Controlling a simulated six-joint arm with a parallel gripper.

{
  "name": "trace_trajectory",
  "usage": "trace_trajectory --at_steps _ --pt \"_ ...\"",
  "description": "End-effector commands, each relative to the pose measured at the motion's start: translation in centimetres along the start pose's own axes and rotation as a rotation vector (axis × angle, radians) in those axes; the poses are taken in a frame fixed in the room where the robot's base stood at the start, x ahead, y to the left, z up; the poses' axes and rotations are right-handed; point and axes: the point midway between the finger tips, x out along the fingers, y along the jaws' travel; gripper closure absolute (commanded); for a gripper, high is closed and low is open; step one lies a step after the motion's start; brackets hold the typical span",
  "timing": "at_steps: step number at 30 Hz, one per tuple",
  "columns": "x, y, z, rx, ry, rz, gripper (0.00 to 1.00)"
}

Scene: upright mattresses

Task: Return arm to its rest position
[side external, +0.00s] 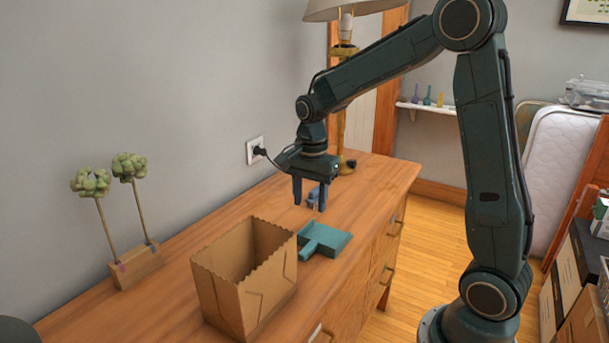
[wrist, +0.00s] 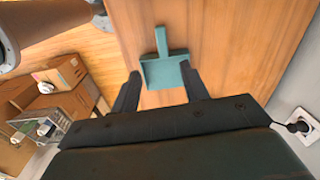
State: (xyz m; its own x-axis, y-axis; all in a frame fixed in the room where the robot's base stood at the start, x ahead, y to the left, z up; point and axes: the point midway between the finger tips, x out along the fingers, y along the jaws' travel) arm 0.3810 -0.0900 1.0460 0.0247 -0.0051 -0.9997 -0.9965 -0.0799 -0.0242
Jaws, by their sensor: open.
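My gripper (side external: 309,204) hangs above the wooden dresser top, fingers pointing down, apart and empty. In the wrist view its two dark fingers (wrist: 160,82) are spread, with a teal dustpan (wrist: 163,72) showing beyond and between them. In the side view the teal dustpan (side external: 325,240) lies flat on the dresser, in front of and below my gripper. A small blue object (side external: 313,196) shows partly behind my fingers; I cannot tell what it is.
An open cardboard box (side external: 240,290) stands on the dresser (side external: 180,270) left of the dustpan. Two plants on sticks in a wooden block (side external: 136,268) stand by the wall. A lamp (side external: 344,50) is behind my arm. A plug sits in the wall socket (side external: 253,150). Mattresses (side external: 553,160) lean at right.

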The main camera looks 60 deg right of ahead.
Motion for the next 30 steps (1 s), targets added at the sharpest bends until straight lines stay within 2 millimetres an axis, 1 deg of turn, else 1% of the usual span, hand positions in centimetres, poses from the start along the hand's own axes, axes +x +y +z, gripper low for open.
trace_trajectory --at_steps 8,15,22,30 --pt "-4.0 2.7 2.5 -0.255 0.032 -0.079 0.55" --pt "-7.1 6.0 4.8 -0.522 0.079 -0.152 0.55" --pt "-9.2 9.5 6.7 -0.775 0.137 -0.216 0.55" --pt "-10.4 13.7 8.7 -1.067 0.224 -0.282 0.55"
